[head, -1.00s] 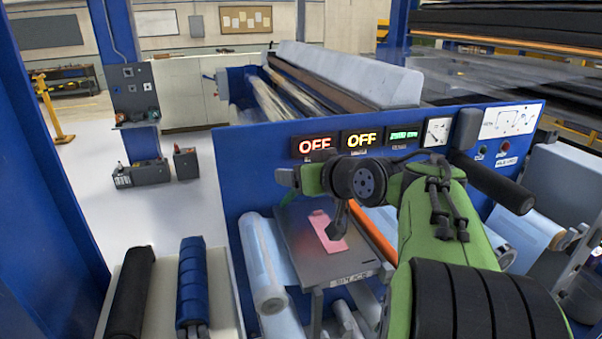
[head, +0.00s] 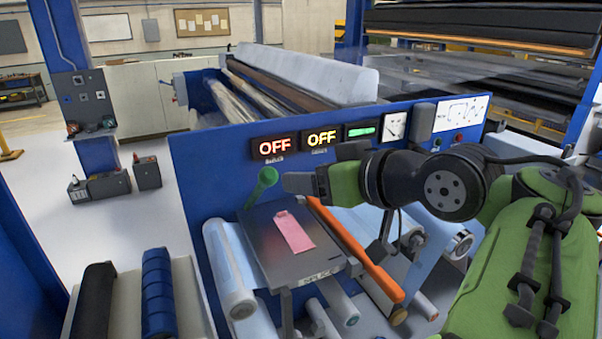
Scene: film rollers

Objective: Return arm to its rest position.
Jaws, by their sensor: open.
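My green and black arm comes in from the lower right and bends at a large black joint. A pink strip (head: 295,233) lies on the table, clear of the gripper.
A blue machine panel (head: 215,150) with two OFF displays (head: 275,147) stands close behind my arm. A green flared part (head: 263,184) rises behind the table. An orange bar (head: 352,250) and pale rollers (head: 232,285) flank the table.

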